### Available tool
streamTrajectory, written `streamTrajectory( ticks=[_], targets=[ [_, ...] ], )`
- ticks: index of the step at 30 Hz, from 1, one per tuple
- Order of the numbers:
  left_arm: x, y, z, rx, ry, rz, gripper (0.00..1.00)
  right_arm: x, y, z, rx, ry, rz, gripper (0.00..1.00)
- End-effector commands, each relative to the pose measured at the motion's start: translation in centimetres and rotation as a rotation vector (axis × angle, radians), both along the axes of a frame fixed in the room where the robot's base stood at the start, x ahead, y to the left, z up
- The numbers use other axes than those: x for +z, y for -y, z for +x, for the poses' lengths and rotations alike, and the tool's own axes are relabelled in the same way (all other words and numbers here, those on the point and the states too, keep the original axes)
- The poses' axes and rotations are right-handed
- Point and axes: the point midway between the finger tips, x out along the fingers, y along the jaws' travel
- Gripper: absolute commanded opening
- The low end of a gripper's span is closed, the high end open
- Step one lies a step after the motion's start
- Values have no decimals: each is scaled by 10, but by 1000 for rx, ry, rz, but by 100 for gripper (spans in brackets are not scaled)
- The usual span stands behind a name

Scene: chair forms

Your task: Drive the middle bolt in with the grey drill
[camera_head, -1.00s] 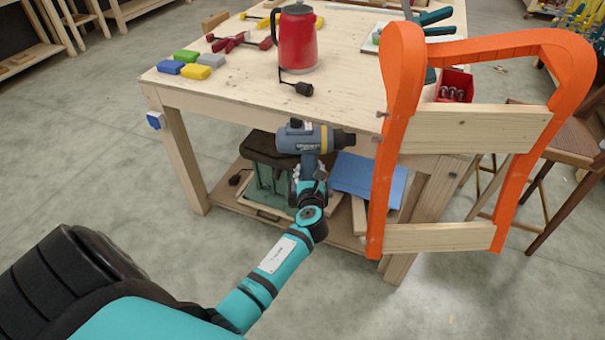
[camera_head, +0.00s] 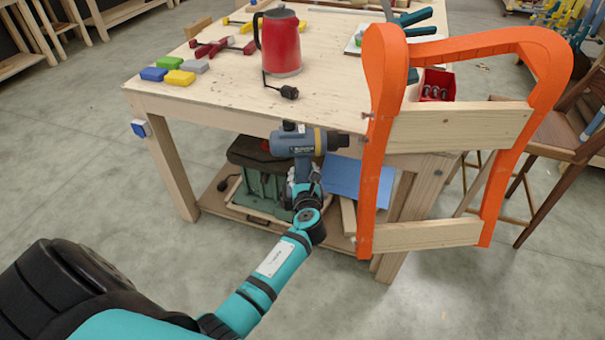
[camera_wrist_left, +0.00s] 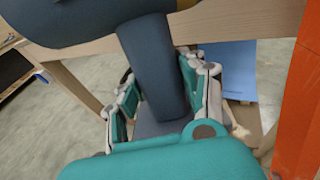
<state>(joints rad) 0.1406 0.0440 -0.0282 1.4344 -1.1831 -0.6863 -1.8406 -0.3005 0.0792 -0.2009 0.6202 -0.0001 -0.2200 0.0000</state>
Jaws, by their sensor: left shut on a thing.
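The grey drill (camera_head: 292,141) with a yellow ring and dark chuck is level, its tip pointing right at the orange chair frame (camera_head: 380,150). My left gripper (camera_head: 303,187) is shut around the drill's handle; the wrist view also shows its fingers (camera_wrist_left: 160,95) on both sides of the handle (camera_wrist_left: 155,65). A small bolt head (camera_head: 368,115) sticks out of the frame's left edge, above the drill tip. The middle bolt (camera_head: 362,138) sits level with the tip, close in front of it; I cannot tell whether they touch. My right gripper is out of view.
The wooden workbench (camera_head: 215,105) stands behind the drill. It carries a red kettle (camera_head: 281,42), coloured blocks (camera_head: 180,77), red clamps (camera_head: 223,46) and a red bin (camera_head: 437,84). A green case (camera_head: 258,180) and blue sheet (camera_head: 345,178) lie below. A stool (camera_head: 548,150) is right.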

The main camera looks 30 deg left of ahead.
Motion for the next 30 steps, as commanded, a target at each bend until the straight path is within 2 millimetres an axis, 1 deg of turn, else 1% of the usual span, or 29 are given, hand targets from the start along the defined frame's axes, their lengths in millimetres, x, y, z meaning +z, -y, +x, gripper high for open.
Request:
streamTrajectory(
  ticks=[1,30],
  targets=[
    [6,0,2,-2,9,4,0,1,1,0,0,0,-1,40],
    [5,6,6,-3,10,4,0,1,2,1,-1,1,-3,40]
  ],
)
